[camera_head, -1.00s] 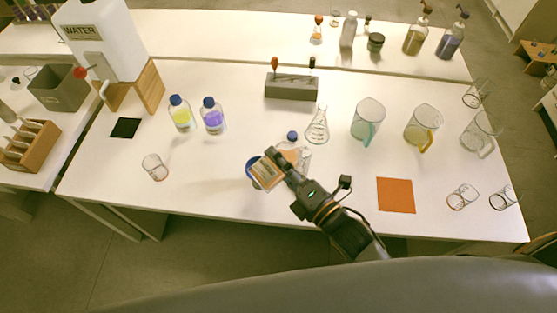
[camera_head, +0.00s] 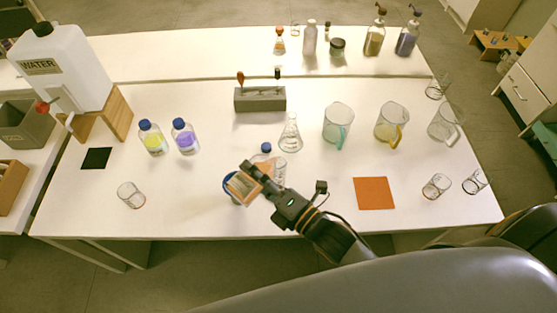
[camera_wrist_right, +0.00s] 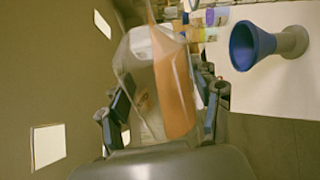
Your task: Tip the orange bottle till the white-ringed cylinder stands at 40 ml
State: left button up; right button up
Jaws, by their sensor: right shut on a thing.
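The orange bottle (camera_head: 243,187) is in my right gripper (camera_head: 252,178), strongly tilted, its mouth end to the left. In the right wrist view the clear bottle with orange liquid (camera_wrist_right: 172,85) lies between the fingers of my right gripper (camera_wrist_right: 165,110), which is shut on it. A blue funnel-shaped piece (camera_wrist_right: 252,45) with a grey stem stands apart to the right there. In the head view a blue rim (camera_head: 230,190) shows partly behind the tilted bottle. The white ring and the liquid level cannot be made out. My left gripper is not in view.
Yellow (camera_head: 153,141) and purple (camera_head: 186,139) bottles stand left. An orange mat (camera_head: 374,193) lies right. The front left table is mostly clear, except a small beaker (camera_head: 131,196).

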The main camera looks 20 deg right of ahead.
jog(key=shift+m+p, duration=0.5)
jog(key=shift+p, duration=0.2)
dwell(2.3)
jog(key=shift+f, duration=0.1)
jog(key=n, duration=0.1)
jog(key=f+n, duration=0.1)
jog(key=shift+a+n, duration=0.2)
jog(key=shift+n, duration=0.2)
jog(key=shift+r, duration=0.1)
jog(key=shift+d+r+n, duration=0.15)
jog(key=shift+d+n, duration=0.05)
jog(key=shift+n, duration=0.7)
jog(key=n, duration=0.4)
jog(key=shift+w+d+r, duration=0.15)
jog(key=shift+w+d, duration=0.15)
jog(key=shift+d, duration=0.1)
